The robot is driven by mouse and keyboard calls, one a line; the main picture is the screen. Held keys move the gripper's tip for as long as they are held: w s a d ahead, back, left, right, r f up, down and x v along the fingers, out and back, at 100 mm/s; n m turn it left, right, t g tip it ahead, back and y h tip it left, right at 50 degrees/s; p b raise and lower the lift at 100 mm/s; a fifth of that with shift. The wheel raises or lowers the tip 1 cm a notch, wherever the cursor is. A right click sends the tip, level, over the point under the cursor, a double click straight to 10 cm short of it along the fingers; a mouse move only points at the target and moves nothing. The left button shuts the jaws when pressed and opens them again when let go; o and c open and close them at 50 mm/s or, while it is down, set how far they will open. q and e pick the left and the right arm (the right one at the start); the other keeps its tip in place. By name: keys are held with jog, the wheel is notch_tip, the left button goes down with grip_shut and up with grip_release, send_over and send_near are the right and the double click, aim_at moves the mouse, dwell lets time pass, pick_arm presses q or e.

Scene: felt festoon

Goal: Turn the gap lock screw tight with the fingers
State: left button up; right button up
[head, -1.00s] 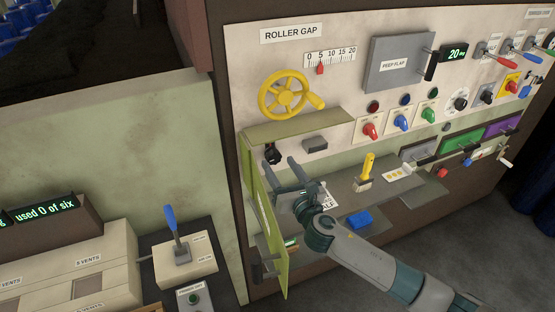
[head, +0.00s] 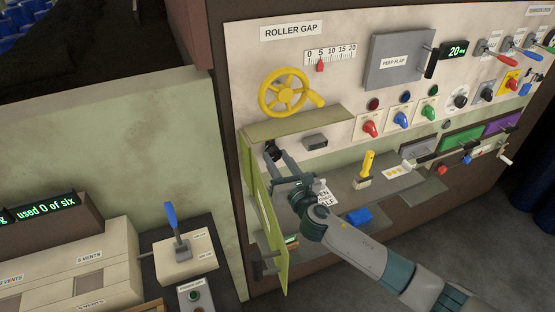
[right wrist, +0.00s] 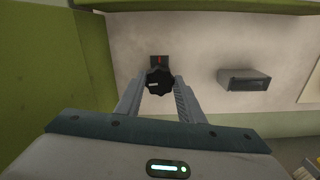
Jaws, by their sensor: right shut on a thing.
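The gap lock screw is a black lobed knob (right wrist: 159,82) on the pale panel. It sits inside the open green cover, below the yellow handwheel. An orange mark shows on a dark plate just above it in the right wrist view. In the head view the screw is mostly hidden behind my fingers. My right gripper (head: 276,157) reaches in past the green door, and in the right wrist view its two fingers (right wrist: 159,88) stand on either side of the knob, shut on it. My left gripper is not in view.
The green door (head: 266,225) stands open close to the left of my gripper, with a green ledge (head: 296,124) above. A dark grey block (head: 315,141) sticks out of the panel to the right. A yellow-handled brush (head: 366,167) and blue block (head: 358,218) are on the shelf below.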

jog(key=shift+m, duration=0.3)
jog(key=m, duration=0.9)
jog(key=shift+d+f+m+b, duration=0.1)
jog(key=shift+d+m+b, duration=0.05)
jog(key=shift+m+b, duration=0.15)
jog(key=m, duration=0.9)
jog(key=shift+f, duration=0.15)
jog(key=o, duration=1.1)
jog(key=shift+c, duration=0.2)
